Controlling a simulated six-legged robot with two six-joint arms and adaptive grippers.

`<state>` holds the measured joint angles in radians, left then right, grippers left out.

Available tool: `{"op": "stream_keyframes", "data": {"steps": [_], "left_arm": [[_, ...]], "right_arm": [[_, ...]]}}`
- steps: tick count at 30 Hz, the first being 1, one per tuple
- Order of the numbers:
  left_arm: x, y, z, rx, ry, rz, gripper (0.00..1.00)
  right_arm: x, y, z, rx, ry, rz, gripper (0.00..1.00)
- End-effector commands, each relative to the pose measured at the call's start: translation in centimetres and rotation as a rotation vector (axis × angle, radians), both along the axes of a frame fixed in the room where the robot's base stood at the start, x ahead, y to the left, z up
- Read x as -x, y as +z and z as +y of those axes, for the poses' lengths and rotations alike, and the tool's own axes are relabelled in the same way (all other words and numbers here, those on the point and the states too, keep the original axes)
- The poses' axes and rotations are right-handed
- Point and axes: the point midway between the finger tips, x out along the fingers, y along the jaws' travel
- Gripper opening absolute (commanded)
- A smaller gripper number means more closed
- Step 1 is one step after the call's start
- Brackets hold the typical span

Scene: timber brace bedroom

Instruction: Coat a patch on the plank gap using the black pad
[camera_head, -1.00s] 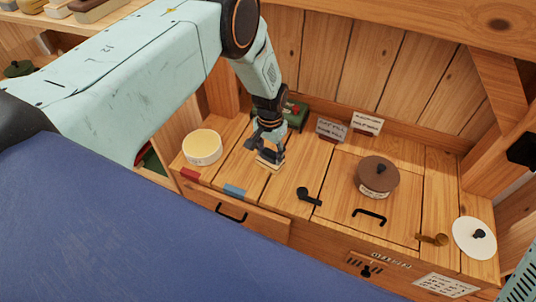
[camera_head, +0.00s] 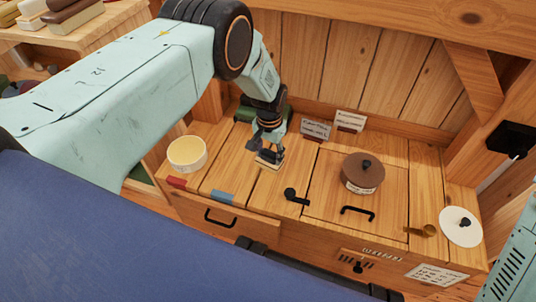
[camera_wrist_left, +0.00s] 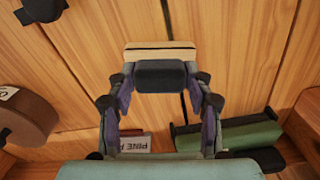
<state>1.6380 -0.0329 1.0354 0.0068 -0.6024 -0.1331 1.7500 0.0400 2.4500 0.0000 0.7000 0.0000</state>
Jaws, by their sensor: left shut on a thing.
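My left gripper (camera_head: 268,146) is low over the wooden bench top and shut on the black pad. In the left wrist view the pad's black block (camera_wrist_left: 160,76) sits between the fingers, with a pale, dark-lined strip beyond it. In the head view the pad's pale base (camera_head: 268,164) shows at or just above the planks; I cannot tell whether it touches. A dark plank gap (camera_wrist_left: 184,106) runs below the pad in the wrist view, and the pad hides part of it. My right gripper is not in view.
A cream round tub (camera_head: 187,153) stands left on the bench. A black lever (camera_head: 295,196) and a brown lidded pot (camera_head: 362,172) are to the right, with a white disc (camera_head: 461,226) farther right. A green object (camera_wrist_left: 230,138) and label cards (camera_head: 316,129) stand behind.

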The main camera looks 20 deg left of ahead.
Motion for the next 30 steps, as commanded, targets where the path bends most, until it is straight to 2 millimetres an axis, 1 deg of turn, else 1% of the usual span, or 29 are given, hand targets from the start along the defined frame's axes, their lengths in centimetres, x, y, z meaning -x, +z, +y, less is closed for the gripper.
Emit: {"op": "stream_keyframes", "data": {"steps": [5,15,18,21,27,30], "left_arm": [[0.0,0.0,0.8,0.000,0.002,0.000,0.26],[0.2,-0.2,3.4,0.000,0.002,0.000,0.26],[0.3,-0.2,4.0,0.000,0.001,0.001,0.26],[0.1,-0.3,4.1,0.000,0.000,0.001,0.26],[-1.3,-0.2,4.1,-0.001,0.000,0.000,0.26],[-1.7,-0.1,4.1,0.000,0.000,0.000,0.26]], "right_arm": [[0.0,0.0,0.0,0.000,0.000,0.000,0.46],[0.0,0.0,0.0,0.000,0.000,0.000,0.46],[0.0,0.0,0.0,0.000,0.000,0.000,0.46],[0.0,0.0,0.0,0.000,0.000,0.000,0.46],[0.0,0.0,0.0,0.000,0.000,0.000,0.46],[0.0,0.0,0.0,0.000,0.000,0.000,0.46]]}}
